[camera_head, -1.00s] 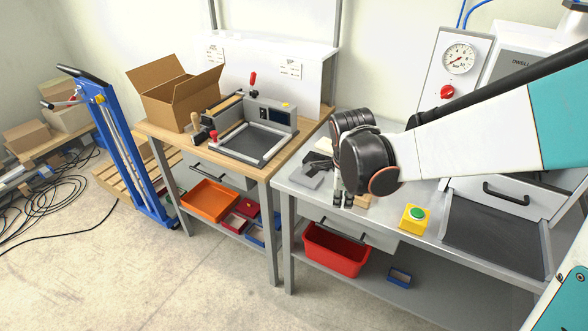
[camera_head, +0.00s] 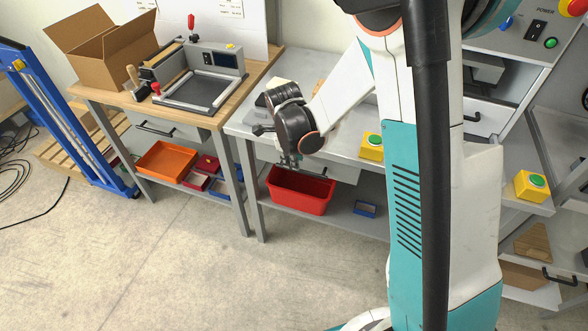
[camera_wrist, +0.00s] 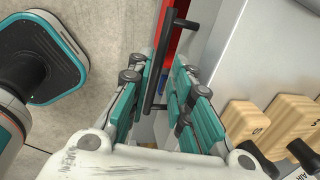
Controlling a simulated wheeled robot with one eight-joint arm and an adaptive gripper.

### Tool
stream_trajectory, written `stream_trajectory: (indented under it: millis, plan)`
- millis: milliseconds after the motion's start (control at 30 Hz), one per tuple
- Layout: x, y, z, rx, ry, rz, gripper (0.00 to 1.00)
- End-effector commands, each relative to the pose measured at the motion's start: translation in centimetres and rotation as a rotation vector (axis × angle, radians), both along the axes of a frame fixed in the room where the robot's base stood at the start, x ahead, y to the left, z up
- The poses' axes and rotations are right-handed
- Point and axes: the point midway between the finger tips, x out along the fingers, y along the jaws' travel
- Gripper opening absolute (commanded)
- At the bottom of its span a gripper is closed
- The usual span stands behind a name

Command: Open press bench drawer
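The press bench drawer (camera_head: 340,171) has a grey front under the grey metal bench top. Its front looks shut against the bench, though my arm hides part of it. My gripper (camera_head: 291,164) points down in front of the drawer. In the wrist view my gripper (camera_wrist: 166,82) has its two teal-padded fingers apart. The dark handle bar (camera_wrist: 157,70) runs between the fingers, closer to the left one. A gap shows on the right side, and I cannot tell whether the left finger touches the bar.
A red bin (camera_head: 300,191) sits on the shelf just below the drawer, with a small blue bin (camera_head: 365,208) right of it. Wooden blocks (camera_wrist: 245,122) lie on the bench top. A yellow button box (camera_head: 371,146) stands at its front edge. The floor ahead is clear.

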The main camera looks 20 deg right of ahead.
Motion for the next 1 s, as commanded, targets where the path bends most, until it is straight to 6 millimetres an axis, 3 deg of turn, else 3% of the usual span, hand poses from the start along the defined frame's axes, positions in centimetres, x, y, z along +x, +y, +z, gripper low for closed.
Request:
stream_trajectory:
  millis: [100, 300, 667, 767, 1000]
  plan:
    - [0.4, -0.3, -2.2, 0.000, 0.000, -0.001, 0.20]
    - [0.7, -0.6, -4.0, 0.000, 0.000, -0.001, 0.20]
    - [0.8, -0.6, -4.4, 0.000, 0.000, 0.000, 0.20]
    - [0.8, -0.6, -4.4, 0.000, 0.000, 0.000, 0.02]
    - [0.8, -0.6, -4.3, 0.000, 0.000, 0.000, 0.00]
